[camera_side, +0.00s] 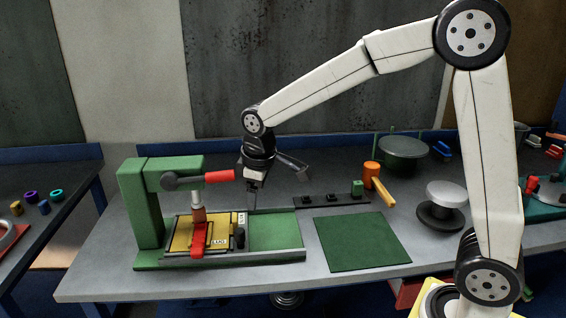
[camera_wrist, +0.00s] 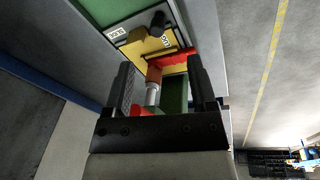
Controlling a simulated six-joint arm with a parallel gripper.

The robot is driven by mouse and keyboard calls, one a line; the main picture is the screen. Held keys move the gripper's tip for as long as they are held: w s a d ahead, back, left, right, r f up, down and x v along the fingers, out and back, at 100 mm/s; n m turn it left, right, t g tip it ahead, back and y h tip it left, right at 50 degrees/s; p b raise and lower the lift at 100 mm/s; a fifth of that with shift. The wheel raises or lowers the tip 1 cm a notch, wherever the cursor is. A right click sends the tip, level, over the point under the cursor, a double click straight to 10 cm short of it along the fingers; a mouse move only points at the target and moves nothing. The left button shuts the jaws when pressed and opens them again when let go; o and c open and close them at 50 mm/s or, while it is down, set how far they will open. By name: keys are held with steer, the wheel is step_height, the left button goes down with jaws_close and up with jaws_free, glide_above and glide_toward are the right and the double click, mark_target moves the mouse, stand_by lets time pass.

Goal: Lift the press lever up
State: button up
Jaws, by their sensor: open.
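A green press (camera_side: 141,205) stands on the bench, with its ram over a yellow block (camera_side: 183,233) in a green tray. The press lever has a red handle (camera_side: 219,176) that sticks out roughly level to the right from a dark pivot. My gripper (camera_side: 251,203) points down just right of the handle's end. In the wrist view my gripper (camera_wrist: 160,65) is open, its two dark fingers apart. The red handle's end (camera_wrist: 146,109) shows low between them, partly hidden by the gripper body. I cannot tell whether a finger touches it.
A red clamp-like part (camera_side: 200,240) lies across the yellow block below the ram. To the right are a green mat (camera_side: 361,241), a black rail (camera_side: 325,201), an orange-headed mallet (camera_side: 372,175), a dark pot (camera_side: 403,153) and a grey knob-topped stand (camera_side: 446,200). The mat is clear.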

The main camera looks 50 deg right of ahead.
steer(key=s+d+f+m, duration=0.1)
steer(key=s+f+m, duration=0.1)
steer(key=s+f, duration=0.2)
steer(key=s+d+f+m, duration=0.1)
steer(key=s+f+m, duration=0.2)
steer(key=s, duration=0.7)
steer(key=shift+s+f+t+y, duration=0.15)
steer(key=shift+f+t+y, duration=0.15)
steer(key=shift+f, duration=0.5)
steer(key=shift+a+f, duration=0.1)
steer(key=c, duration=0.8)
steer(key=shift+f+n, duration=0.1)
steer(key=shift+n, duration=0.4)
jaws_close()
steer(key=w+a+n+t+h, duration=0.25)
steer(key=w+n+h, duration=0.85)
steer(key=n, duration=0.9)
steer(key=w+a+r+n+t+h, duration=0.2)
steer(key=w+a+n+t, duration=0.1)
steer(key=a+n+t, duration=0.3)
steer(key=a+t, duration=0.2)
steer(key=a, duration=0.1)
steer(key=shift+w+a+r+n, duration=0.2)
steer(key=shift+w+n, duration=0.05)
steer(key=shift+n, duration=0.05)
